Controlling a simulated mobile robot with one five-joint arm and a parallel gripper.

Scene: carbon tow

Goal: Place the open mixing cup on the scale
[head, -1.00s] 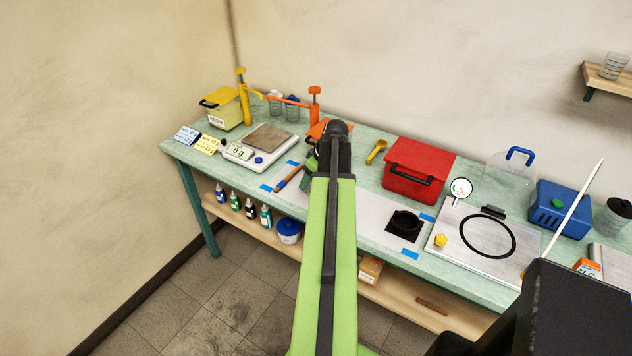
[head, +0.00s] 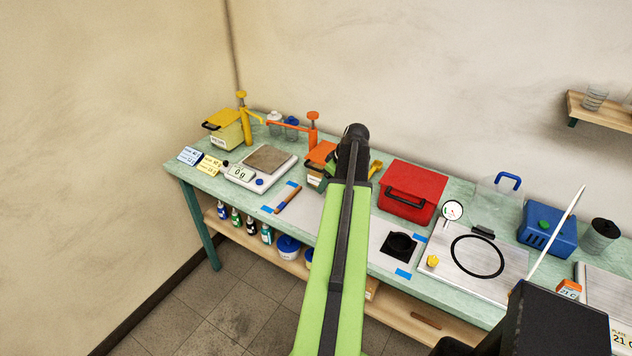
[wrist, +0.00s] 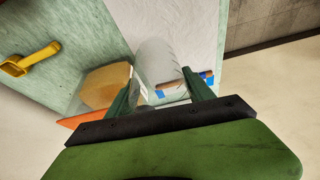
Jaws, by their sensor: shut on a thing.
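The scale (head: 281,172) stands on the left part of the bench, with a bare brown plate and a display reading 0 g. In the wrist view, my gripper (wrist: 160,82) is shut on a clear, translucent cup (wrist: 157,58), which sits between its two green fingers. In the head view my arm hides the cup and most of the gripper. The arm's end is over the bench, right of the scale and apart from it, between the orange box and the red box.
An orange box (head: 317,168) stands between the scale and my arm. Yellow (head: 244,125) and orange (head: 312,134) pumps rise behind the scale. Cards (head: 210,165) lie left of it. A red box (head: 411,188) stands right of my arm.

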